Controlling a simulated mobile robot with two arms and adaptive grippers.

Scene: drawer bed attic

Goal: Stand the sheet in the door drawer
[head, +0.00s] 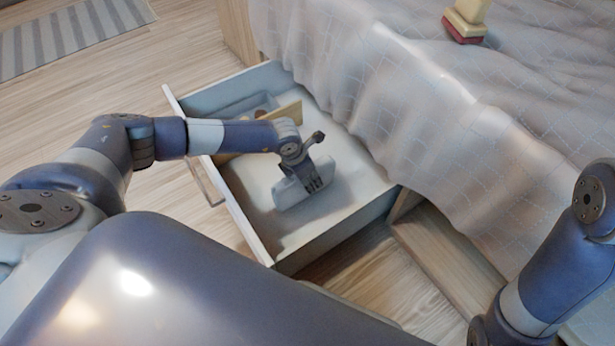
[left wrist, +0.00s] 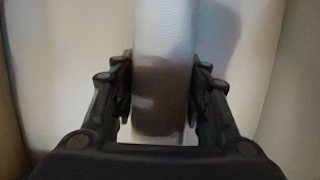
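The sheet (head: 291,193) is a pale, folded bundle with rounded edges, inside the open drawer (head: 334,221) under the bed. My left gripper (head: 317,183) reaches down over it from the left. In the left wrist view the sheet (left wrist: 163,50) is a thick white band between the two fingers (left wrist: 162,95), with a finger pad against each side. The gripper is shut on it. The sheet looks on edge, close to the drawer floor; whether it touches the floor is hidden. My right arm is at the right edge, its gripper not visible.
A wooden divider (head: 288,114) crosses the drawer, with a grey-blue container (head: 245,107) behind it. The drawer floor right of the sheet is clear. The bed with its draped cover (head: 400,90) borders the drawer. A yellow and red object (head: 464,24) stands on the bed.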

